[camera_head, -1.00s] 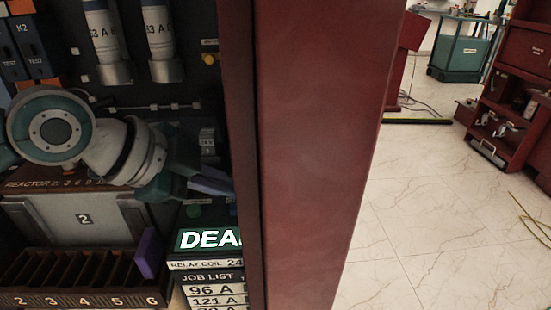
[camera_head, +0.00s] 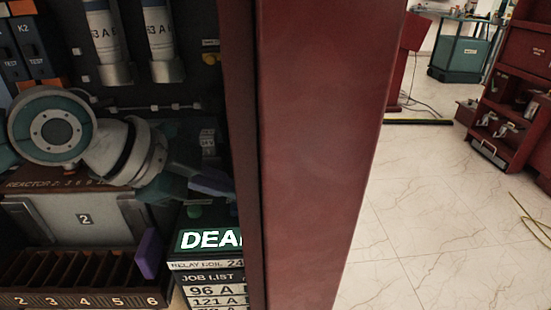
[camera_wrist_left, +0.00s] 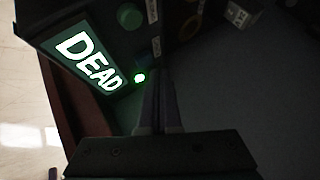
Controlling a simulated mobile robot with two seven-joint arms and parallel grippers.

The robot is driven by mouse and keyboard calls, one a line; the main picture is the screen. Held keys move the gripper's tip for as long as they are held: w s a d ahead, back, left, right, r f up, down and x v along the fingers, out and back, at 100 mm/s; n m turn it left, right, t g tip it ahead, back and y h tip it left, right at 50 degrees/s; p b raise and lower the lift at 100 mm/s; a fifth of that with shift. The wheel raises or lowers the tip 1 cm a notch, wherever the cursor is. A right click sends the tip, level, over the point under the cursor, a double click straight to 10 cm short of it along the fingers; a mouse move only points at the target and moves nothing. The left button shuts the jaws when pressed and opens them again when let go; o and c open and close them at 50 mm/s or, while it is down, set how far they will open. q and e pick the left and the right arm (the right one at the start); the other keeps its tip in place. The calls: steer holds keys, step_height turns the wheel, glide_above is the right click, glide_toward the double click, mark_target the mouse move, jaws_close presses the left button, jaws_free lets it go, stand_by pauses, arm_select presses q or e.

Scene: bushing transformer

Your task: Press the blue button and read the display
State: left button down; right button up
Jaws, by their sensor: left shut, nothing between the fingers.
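The lit display (camera_head: 208,239) is green with white letters. In the head view it shows "DEA" before the red post cuts it off. In the left wrist view the display (camera_wrist_left: 90,60) reads "DEAD" in full. My left gripper (camera_head: 212,184) is shut and empty just above the panel behind the display. In the left wrist view its fingertips (camera_wrist_left: 160,72) reach the panel beside a small glowing green lamp (camera_wrist_left: 139,77). A round green button (camera_wrist_left: 130,16) sits farther along the panel. My right gripper is out of view.
A red post (camera_head: 315,150) stands close on the right of the panel. Left of the display is a slotted rack (camera_head: 70,275) with a purple card (camera_head: 150,254). Labelled cylinders (camera_head: 160,40) hang above. Open tiled floor (camera_head: 430,210) lies beyond the post.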

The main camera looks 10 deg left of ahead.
mark_target(231, 215)
arm_select(q)
steer(key=shift+f, duration=0.1)
stand_by(0.6)
steer(key=shift+f+b, duration=0.3)
steer(key=shift+f, duration=0.05)
steer(key=shift+f+b, duration=0.4)
steer(key=shift+f, duration=0.05)
stand_by(0.5)
steer(key=shift+r, duration=0.15)
steer(key=shift+r+p, duration=0.75)
steer(key=shift+p, duration=0.1)
step_height(231, 215, up, 5)
steer(key=p, duration=0.4)
steer(key=shift+p, duration=0.35)
